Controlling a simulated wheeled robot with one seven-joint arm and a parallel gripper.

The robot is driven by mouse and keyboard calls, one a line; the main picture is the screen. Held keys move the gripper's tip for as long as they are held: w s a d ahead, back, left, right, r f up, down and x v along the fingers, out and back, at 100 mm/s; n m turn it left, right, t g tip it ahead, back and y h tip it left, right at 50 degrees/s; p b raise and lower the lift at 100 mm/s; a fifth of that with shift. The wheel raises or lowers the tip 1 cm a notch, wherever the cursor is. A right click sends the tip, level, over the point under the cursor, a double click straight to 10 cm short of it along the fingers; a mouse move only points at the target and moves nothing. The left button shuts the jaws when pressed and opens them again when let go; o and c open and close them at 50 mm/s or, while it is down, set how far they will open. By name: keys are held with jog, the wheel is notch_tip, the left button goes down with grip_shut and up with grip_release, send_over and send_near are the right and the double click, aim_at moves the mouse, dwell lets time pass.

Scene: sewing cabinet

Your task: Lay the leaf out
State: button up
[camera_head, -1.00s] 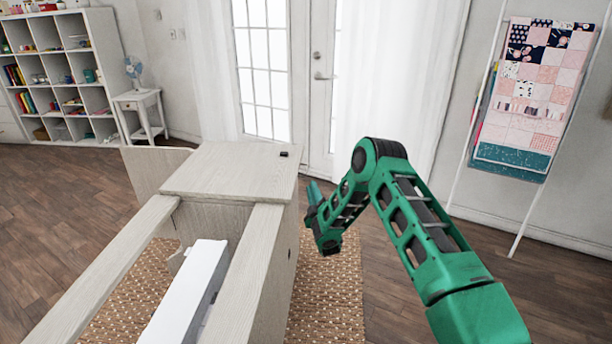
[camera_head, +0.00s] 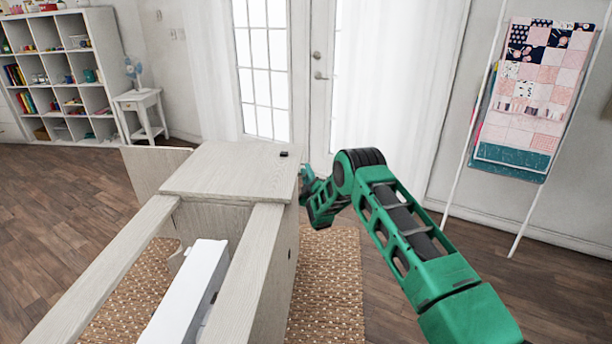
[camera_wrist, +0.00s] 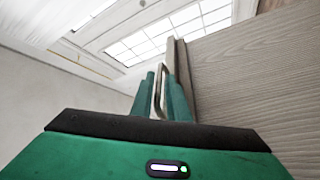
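The pale wood sewing cabinet (camera_head: 232,172) stands in the middle of the head view. In the wrist view a wood panel (camera_wrist: 250,75) of it fills the right side, with a thin upright panel edge (camera_wrist: 181,75) that looks like the leaf; how far this leaf is folded is hidden in the head view. A slim metal handle (camera_wrist: 164,62) shows beside that edge. My gripper (camera_wrist: 162,92) has its two green fingers apart, with the handle between them; contact is unclear. In the head view my gripper is mostly hidden behind the cabinet's right far corner.
A small black item (camera_head: 284,154) lies on the cabinet top. A white sewing machine (camera_head: 187,292) sits in the opening between two wood rails. A pale panel (camera_head: 150,172) stands out at the left. A quilt rack (camera_head: 525,95) leans at the right; floor before it is clear.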

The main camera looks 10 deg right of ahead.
grip_shut()
jog(key=shift+s+a+f, duration=0.1)
jog(key=shift+f, duration=0.05)
dwell(1.2)
jog(key=shift+a, duration=0.1)
